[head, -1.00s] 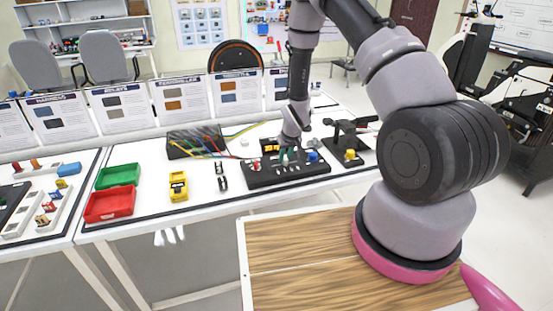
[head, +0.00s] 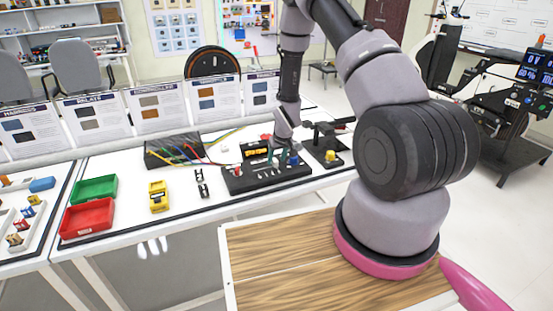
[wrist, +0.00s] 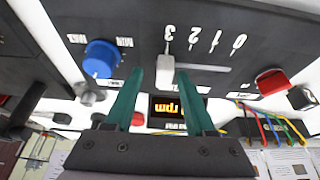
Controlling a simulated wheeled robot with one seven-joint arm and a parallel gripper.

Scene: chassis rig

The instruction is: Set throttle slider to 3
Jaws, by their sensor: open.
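The black control panel (head: 240,184) lies on the white table in the head view. In the wrist view it appears upside down, with the marks 3 (wrist: 168,32), 2, 1 and 0 running left to right beside a pale slot (wrist: 208,67). The white throttle slider knob (wrist: 165,70) is at the 3 end of that slot, in line with the 3. My gripper (wrist: 157,77) is open, with its green fingers on either side of the knob. The knob looks nearer the right finger; contact is unclear. In the head view my gripper (head: 283,152) hangs over the panel's right part.
A blue dial (wrist: 101,59) sits left of the fingers, and a red switch (wrist: 272,82) far right. A lit display (wrist: 167,106) is beyond the slider.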

